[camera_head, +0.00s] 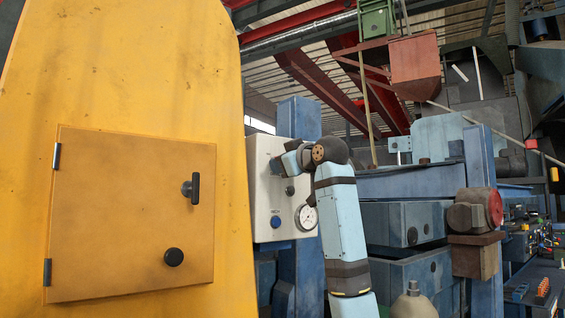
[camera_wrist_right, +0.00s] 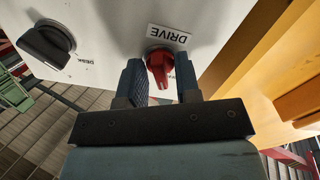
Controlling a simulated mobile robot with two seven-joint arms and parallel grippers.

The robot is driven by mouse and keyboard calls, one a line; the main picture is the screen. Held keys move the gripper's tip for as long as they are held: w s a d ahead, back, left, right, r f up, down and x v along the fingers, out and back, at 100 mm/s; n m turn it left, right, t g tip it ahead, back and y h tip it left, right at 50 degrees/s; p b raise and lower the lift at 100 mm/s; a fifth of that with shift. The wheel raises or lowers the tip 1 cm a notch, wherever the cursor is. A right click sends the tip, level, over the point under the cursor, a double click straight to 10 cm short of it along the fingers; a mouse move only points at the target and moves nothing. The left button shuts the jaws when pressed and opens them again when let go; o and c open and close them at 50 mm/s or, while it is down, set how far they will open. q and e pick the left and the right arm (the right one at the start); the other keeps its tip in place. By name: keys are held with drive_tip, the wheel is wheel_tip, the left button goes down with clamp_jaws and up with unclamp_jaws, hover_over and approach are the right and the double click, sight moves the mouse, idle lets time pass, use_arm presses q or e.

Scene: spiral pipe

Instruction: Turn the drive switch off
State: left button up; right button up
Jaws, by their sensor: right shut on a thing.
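The drive switch is a red rotary knob (camera_wrist_right: 158,66) on a white control panel (camera_wrist_right: 110,20), beside a label reading DRIVE that appears upside down in the right wrist view. My right gripper (camera_wrist_right: 160,82) has one finger on each side of the red knob and is shut on it. In the head view, my right gripper (camera_head: 277,164) reaches the upper part of the white panel (camera_head: 262,205) from the right. The red knob is hidden there. My left gripper is not in view.
A black rotary knob (camera_wrist_right: 46,44) sits beside the drive switch. The panel also carries a pressure gauge (camera_head: 306,217) and a blue button (camera_head: 276,222). A large yellow housing (camera_head: 120,80) with a hinged door (camera_head: 120,215) stands close on the left. Blue machinery (camera_head: 405,225) stands on the right.

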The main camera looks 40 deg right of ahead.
drive_tip(key=n+p, duration=0.1)
drive_tip(key=n, duration=0.2)
drive_tip(key=shift+n, duration=0.3)
idle(0.5)
drive_tip(key=o, duration=0.6)
drive_tip(key=shift+c, duration=0.2)
drive_tip(key=shift+s, duration=0.2)
